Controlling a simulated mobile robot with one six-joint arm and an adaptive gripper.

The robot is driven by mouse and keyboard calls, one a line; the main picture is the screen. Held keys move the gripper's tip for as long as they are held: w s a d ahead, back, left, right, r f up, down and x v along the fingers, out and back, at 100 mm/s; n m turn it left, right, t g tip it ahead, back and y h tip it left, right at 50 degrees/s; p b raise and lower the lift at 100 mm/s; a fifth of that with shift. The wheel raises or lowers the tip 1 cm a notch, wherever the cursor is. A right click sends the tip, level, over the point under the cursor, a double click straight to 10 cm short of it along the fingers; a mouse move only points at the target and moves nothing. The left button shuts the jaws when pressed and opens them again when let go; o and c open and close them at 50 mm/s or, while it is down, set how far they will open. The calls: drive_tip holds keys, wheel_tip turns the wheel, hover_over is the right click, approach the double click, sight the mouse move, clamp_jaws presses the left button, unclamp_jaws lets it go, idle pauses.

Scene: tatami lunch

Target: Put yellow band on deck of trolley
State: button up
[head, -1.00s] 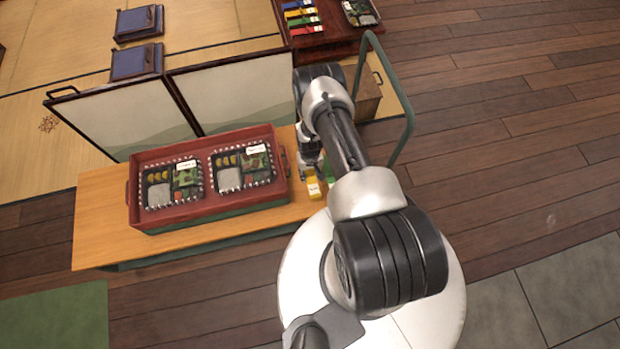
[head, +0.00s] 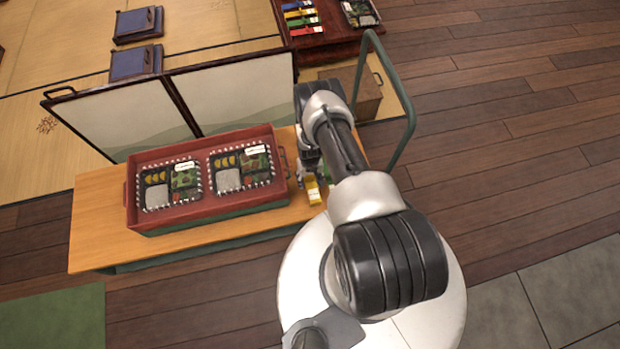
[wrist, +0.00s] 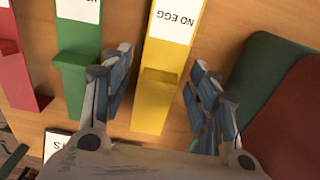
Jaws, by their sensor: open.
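The yellow band (wrist: 155,95), with a white label reading "NO EGG", lies on the wooden deck of the trolley (head: 100,225). In the wrist view it lies between the spread fingers of my gripper (wrist: 160,72), with bare wood showing on both sides of it. My gripper is open and not closed on the band. In the head view the yellow band (head: 314,195) shows just right of the red crate, and my arm hides most of the gripper.
A green band (wrist: 77,60) and a red band (wrist: 22,80) lie left of the yellow one. The red and green crate (head: 205,205) with two lunch boxes stands close on its other side. The trolley's green handle (head: 400,85) rises at the right.

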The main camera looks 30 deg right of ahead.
wheel_tip(320, 180, up, 12)
drive_tip(key=p, duration=0.5)
wheel_tip(320, 180, up, 18)
drive_tip(key=t, duration=0.1)
hover_over(310, 179)
drive_tip(key=w, duration=0.8)
drive_tip(key=a+r+n+t, duration=0.1)
drive_tip(key=a+r, duration=0.1)
drive_tip(key=r, duration=0.9)
drive_tip(key=a+r, duration=0.2)
drive_tip(key=r, duration=0.9)
drive_tip(key=s+a+r+n+t, duration=0.1)
drive_tip(key=s+a+r, duration=0.1)
drive_tip(key=s+r, duration=0.45)
drive_tip(key=s+a+r, duration=0.3)
drive_tip(key=r, duration=0.6)
drive_tip(key=s+a+r, duration=0.1)
drive_tip(key=s+r, duration=0.2)
drive_tip(key=s, duration=0.6)
drive_tip(key=s+a+r+n+t, duration=0.1)
drive_tip(key=s+a+r, duration=0.1)
drive_tip(key=s, duration=0.7)
drive_tip(key=shift+a+r+t, duration=0.15)
drive_tip(key=shift+r+t, duration=0.15)
drive_tip(key=shift+r, duration=0.5)
